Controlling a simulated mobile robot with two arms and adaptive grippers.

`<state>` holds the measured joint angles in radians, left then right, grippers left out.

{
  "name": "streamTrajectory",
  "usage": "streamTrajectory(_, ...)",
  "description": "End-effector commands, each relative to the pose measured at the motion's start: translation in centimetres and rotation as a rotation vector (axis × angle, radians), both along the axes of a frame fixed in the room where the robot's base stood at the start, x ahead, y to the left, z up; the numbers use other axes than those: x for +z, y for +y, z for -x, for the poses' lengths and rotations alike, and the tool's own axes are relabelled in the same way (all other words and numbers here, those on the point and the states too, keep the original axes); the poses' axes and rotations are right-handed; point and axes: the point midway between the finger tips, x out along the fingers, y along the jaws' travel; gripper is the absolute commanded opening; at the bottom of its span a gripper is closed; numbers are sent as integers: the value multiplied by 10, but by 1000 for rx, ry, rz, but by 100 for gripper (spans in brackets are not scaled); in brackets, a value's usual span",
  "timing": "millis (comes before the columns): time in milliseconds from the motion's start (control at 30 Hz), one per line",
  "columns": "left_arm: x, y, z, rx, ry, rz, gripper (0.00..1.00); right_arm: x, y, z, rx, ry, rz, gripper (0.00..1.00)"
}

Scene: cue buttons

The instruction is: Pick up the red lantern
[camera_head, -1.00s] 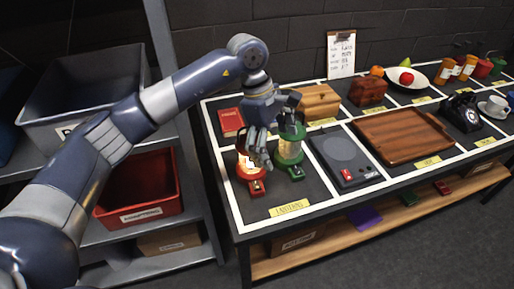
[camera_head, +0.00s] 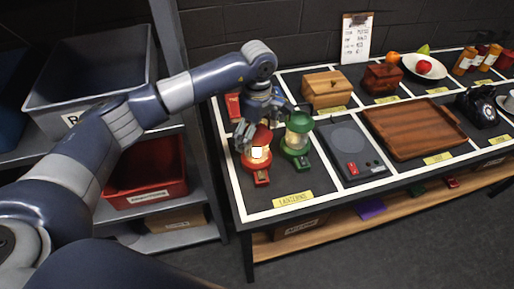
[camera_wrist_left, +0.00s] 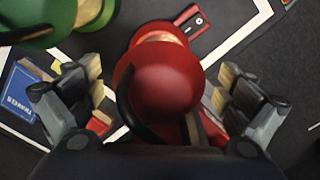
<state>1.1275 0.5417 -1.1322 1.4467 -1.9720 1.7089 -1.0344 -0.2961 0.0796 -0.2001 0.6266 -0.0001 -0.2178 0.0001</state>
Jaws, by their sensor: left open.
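The red lantern (camera_head: 257,155) stands lit and upright in the front left compartment of the table, behind the "LANTERNS" label. In the left wrist view its red domed top (camera_wrist_left: 165,80) lies between the two fingers. My left gripper (camera_head: 255,132) is open at the lantern's upper part, with one finger pad on each side and gaps visible in the wrist view. The green lantern (camera_head: 297,138) stands close on the right; it also shows at the upper left of the wrist view (camera_wrist_left: 75,18). My right gripper is not in view.
A wooden box (camera_head: 326,90) stands behind. A grey shelf with a grey bin (camera_head: 90,80) and red bin (camera_head: 150,178) is at the left.

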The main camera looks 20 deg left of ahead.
Motion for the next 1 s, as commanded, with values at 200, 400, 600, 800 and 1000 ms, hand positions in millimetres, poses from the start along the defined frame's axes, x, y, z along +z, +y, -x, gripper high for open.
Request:
streamTrajectory(200,-14,0,0,0,-1,0,97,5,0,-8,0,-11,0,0)
streamTrajectory(400,-14,0,0,0,-1,0,88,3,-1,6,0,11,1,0)
streamTrajectory(600,-14,0,0,0,-1,0,42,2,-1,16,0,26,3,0)
streamTrajectory(800,-14,0,0,0,0,0,4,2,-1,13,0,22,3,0)
streamTrajectory(1000,-13,0,-1,0,-2,1,3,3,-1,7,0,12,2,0)
